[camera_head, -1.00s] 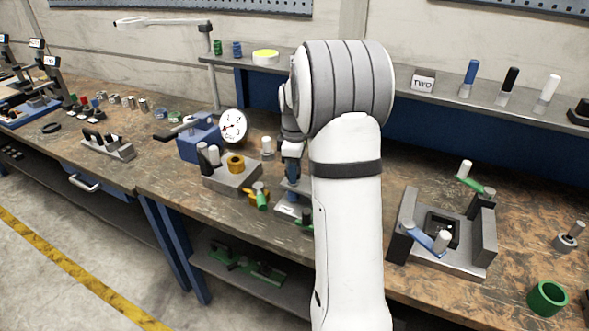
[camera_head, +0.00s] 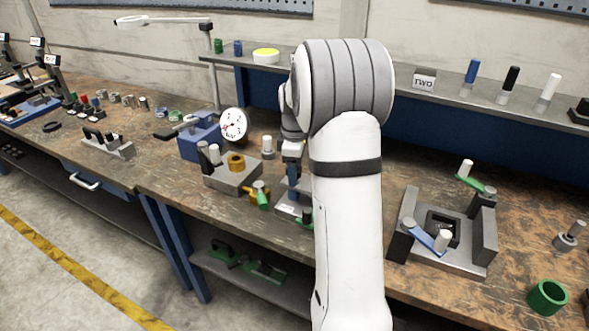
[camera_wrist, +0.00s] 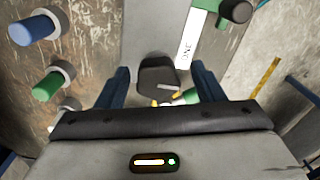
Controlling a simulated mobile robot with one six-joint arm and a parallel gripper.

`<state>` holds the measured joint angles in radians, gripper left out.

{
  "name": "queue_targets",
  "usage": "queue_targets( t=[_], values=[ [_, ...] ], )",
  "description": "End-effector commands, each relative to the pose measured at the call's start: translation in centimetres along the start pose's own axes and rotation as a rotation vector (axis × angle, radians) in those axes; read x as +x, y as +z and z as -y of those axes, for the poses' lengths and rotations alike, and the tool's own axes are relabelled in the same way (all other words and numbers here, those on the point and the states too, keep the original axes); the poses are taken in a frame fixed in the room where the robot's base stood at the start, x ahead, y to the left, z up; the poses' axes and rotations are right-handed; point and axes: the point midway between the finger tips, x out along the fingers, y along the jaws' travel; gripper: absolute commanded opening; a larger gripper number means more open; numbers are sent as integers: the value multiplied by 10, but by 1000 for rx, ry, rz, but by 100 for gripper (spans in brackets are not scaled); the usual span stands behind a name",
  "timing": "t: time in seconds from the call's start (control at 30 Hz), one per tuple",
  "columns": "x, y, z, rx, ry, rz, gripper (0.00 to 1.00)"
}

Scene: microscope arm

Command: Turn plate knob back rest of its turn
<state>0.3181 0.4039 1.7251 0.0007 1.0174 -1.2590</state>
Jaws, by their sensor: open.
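A black knob (camera_wrist: 158,74) with a pale mark on its side shows in the wrist view, against a grey plate (camera_wrist: 152,25) with a white label reading ONE (camera_wrist: 188,52). My gripper (camera_wrist: 161,82) is open, with one blue finger on each side of the knob and a gap at both sides. Whether the fingers reach down around the knob or stay above it is not clear. The knob cannot be made out there.
A green part with a black knob (camera_wrist: 235,10) sits close by the plate. A blue-capped peg (camera_wrist: 38,27) and a green-capped peg (camera_wrist: 50,84) stand to the left. In the head view, a grey block with a brass ring (camera_head: 235,165) and a dial gauge (camera_head: 233,125) stand left of my gripper.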

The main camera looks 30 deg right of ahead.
Motion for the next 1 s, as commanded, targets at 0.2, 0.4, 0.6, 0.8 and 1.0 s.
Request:
queue_targets(
  t=[0.2, 0.4, 0.6, 0.8, 1.0],
  values=[
    [-17, 0, -1, 1, 6, -2, 62],
    [-51, 0, 0, 0, 5, -1, 62],
    [-74, 1, 1, 0, 1, -1, 62],
    [-78, 1, 1, 0, 0, 0, 62],
    [-78, 1, 1, 0, 0, 0, 62]
  ],
)
